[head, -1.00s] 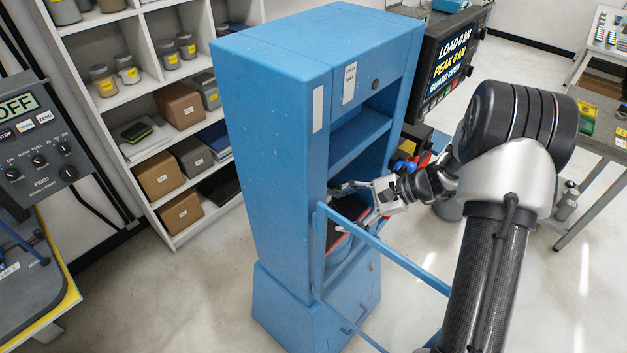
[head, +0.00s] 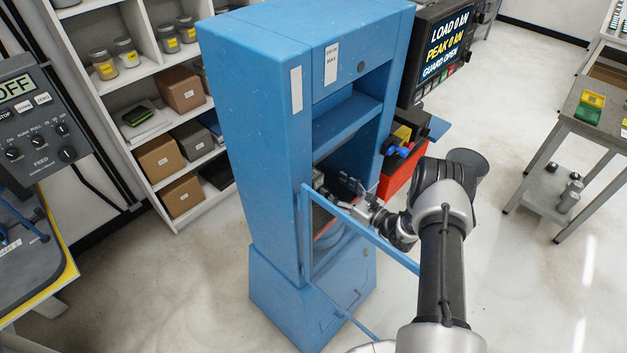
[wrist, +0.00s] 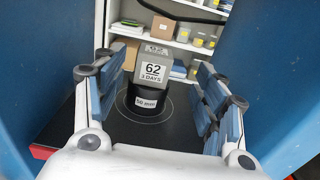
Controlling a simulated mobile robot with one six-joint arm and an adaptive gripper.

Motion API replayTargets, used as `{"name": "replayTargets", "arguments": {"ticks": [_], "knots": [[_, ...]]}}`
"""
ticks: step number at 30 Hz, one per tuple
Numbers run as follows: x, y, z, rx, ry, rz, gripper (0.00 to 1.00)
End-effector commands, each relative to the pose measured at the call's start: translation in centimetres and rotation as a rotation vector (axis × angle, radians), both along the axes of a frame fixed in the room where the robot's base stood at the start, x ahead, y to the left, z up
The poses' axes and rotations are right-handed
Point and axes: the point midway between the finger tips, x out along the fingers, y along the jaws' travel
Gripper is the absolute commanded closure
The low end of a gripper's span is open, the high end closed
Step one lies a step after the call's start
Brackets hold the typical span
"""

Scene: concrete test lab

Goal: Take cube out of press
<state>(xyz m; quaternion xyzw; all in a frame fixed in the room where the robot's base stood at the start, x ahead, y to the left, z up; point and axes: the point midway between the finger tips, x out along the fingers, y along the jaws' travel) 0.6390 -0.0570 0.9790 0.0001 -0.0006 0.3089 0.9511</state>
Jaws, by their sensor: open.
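The grey cube (wrist: 153,68), labelled "62 3 DAYS", stands on a black "50 mm" spacer (wrist: 147,103) in the wrist view. The spacer rests on the dark round-marked plate (wrist: 75,133) inside the blue press (head: 262,150). My gripper (wrist: 157,80) is open, its blue-padded fingers to the left and right in the picture with the cube between and beyond them. No contact with the cube shows. In the head view my gripper (head: 345,193) reaches into the press opening, and the cube is mostly hidden there.
Blue press walls flank my gripper closely in the wrist view. The display (head: 440,45) reads "GUARD OPEN". Shelves (head: 130,70) stand behind; floor at right is clear up to a grey table (head: 570,120).

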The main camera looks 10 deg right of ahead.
Motion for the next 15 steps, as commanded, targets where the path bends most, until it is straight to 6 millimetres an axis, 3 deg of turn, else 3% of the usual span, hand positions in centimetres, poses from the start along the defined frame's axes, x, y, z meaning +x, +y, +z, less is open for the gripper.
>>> {"name": "replayTargets", "arguments": {"ticks": [6,15], "knots": [[2.8,2.2,-0.1,-0.001,0.000,0.002,0.35],[4.7,4.0,-0.4,-0.001,0.000,0.004,0.35]]}}
